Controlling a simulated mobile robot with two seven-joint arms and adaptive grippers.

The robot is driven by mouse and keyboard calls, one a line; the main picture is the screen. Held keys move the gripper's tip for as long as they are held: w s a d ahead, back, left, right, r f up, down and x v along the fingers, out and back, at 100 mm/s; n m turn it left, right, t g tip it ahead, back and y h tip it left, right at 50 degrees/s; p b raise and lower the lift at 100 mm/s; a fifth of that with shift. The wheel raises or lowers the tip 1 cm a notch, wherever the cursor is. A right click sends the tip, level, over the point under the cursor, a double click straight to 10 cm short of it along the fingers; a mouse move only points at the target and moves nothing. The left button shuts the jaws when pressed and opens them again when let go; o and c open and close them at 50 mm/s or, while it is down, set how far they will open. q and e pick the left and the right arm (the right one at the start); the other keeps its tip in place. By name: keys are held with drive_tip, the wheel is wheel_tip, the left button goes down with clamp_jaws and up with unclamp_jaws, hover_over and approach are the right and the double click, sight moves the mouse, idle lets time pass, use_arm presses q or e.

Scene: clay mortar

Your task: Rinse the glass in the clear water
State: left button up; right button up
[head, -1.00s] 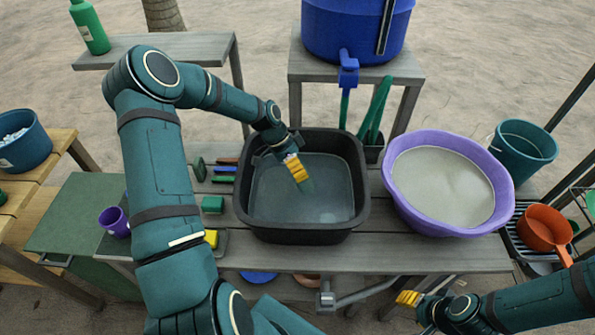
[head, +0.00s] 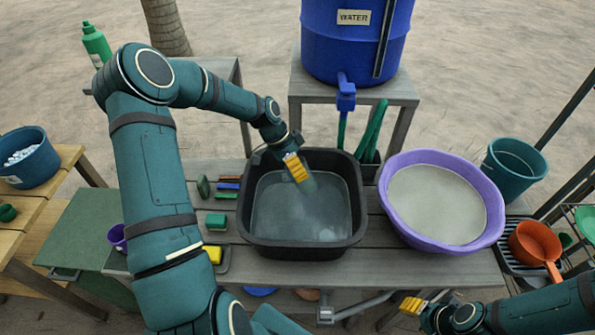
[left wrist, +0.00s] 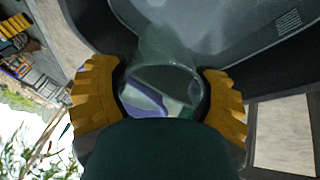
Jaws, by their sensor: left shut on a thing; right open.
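The glass (head: 309,185) is clear and greenish, hard to make out in the head view. My left gripper (head: 297,168) is shut on it, over the back part of the black tub (head: 245,225). The left wrist view shows the glass (left wrist: 165,75) between the yellow fingers (left wrist: 160,98). The tub holds fairly clear, greyish water (head: 300,215). The glass's lower end points down toward this water; I cannot tell whether it is under the surface. The purple basin (head: 391,212) to the right holds cloudy beige water. My right gripper (head: 412,305) is open and empty, low at the right.
A blue water barrel (head: 350,45) with a tap stands behind the tub. Brushes and sponges (head: 217,221) lie left of the tub, with a purple cup (head: 117,236) further left. An orange pan (head: 535,243) sits on a rack at the right.

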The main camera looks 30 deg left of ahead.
use_arm(q)
drive_tip(key=shift+r+p, duration=1.1)
drive_tip(key=shift+r, duration=1.05)
use_arm(e)
wheel_tip(320, 180, up, 3)
drive_tip(key=shift+d+f, duration=0.1)
use_arm(q)
drive_tip(key=shift+d, duration=0.1)
